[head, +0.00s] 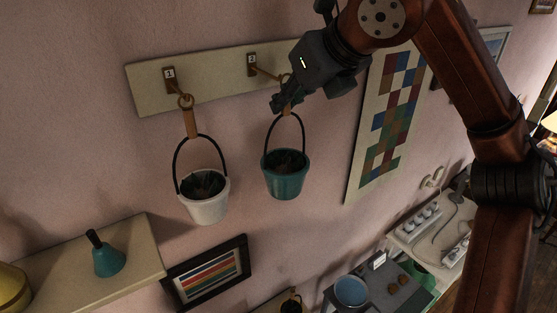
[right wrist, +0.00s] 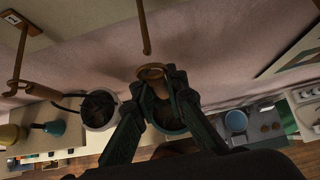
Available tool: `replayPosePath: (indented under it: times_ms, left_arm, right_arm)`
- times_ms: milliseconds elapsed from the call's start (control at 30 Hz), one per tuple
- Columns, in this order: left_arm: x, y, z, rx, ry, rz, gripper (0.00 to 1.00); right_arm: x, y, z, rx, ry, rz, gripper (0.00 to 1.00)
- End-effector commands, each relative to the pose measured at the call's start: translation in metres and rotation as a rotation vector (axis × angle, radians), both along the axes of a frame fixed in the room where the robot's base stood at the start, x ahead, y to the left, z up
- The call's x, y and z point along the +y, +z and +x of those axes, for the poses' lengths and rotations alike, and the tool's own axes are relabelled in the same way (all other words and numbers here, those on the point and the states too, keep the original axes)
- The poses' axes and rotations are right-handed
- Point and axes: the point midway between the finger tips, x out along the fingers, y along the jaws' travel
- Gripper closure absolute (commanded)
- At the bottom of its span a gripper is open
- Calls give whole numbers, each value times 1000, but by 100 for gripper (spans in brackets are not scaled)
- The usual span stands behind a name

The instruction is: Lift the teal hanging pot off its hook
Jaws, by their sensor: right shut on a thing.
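The teal pot (head: 286,182) hangs upright below my right gripper (head: 287,103), with its dark handle arched above it. The gripper is shut on the tan grip at the top of that handle. In the right wrist view the gripper (right wrist: 157,88) has a finger on each side of the tan grip (right wrist: 152,72), with the teal pot (right wrist: 170,125) behind it. The brass hook (right wrist: 146,40) shows a gap to the grip in this view. In the head view the hook (head: 263,71) runs toward the ring, partly hidden by the gripper; contact is unclear. My left gripper is out of view.
A white pot (head: 207,205) hangs on the left hook (head: 173,83) of the cream board (head: 205,82). A patchwork hanging (head: 392,115) is on the wall to the right. Below are a framed striped picture (head: 208,273) and a shelf (head: 140,235) with a teal bell-shaped thing (head: 108,260).

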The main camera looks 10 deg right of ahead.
Motion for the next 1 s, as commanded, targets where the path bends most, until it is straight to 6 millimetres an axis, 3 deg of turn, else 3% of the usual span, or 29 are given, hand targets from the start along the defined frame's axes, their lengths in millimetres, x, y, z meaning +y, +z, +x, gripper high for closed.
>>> replayPosePath:
  times_ms: [633,1000]
  left_arm:
    - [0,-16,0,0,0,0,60]
    - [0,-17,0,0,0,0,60]
  right_arm:
    - [-18,1,-50,-4,1,2,100]
    - [-20,1,-55,-3,0,3,100]
